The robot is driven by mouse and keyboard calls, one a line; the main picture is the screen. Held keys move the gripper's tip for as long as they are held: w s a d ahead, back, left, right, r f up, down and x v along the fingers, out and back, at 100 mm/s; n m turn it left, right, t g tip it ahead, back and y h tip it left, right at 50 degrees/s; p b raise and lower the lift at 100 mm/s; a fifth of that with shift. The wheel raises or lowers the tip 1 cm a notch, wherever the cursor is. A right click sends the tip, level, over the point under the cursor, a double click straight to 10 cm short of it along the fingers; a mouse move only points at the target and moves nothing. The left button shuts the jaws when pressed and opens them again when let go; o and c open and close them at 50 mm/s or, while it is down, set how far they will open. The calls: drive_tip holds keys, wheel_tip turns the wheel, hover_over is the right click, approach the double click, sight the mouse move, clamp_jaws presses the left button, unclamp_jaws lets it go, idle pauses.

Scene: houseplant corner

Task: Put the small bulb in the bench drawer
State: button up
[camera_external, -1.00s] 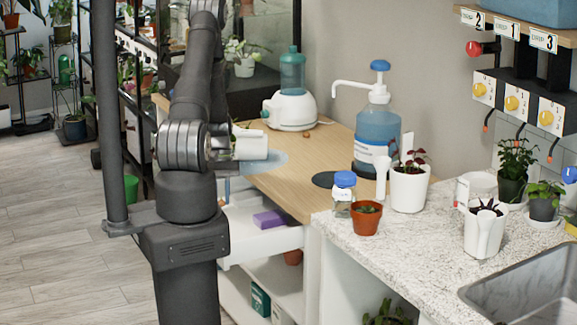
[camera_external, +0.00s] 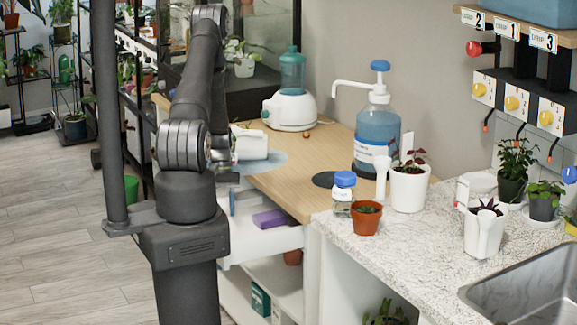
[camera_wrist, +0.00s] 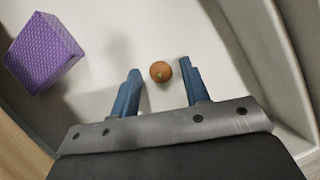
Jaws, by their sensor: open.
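A small round brown bulb (camera_wrist: 160,71) lies on the white floor of the open bench drawer (camera_wrist: 110,47). My gripper (camera_wrist: 160,69) is open above it, with one blue finger on each side of the bulb and a gap to both. In the external view the drawer (camera_external: 277,243) is pulled out under the wooden bench, and my arm hides its left part and the bulb in it. Another small brown round thing (camera_external: 306,134) sits on the bench by the white-based device.
A purple block (camera_wrist: 43,52) lies in the drawer, left of my fingers in the wrist view. The drawer's side wall (camera_wrist: 262,55) is close on the right. A blue pump bottle (camera_external: 376,130) and the white-based device (camera_external: 290,108) stand on the bench.

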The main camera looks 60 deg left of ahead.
drive_tip(key=v, duration=1.2)
drive_tip(key=shift+r, duration=0.1)
drive_tip(key=x, duration=1.2)
drive_tip(key=shift+f, duration=0.2)
wheel_tip(320, 180, up, 2)
drive_tip(key=shift+r, duration=1)
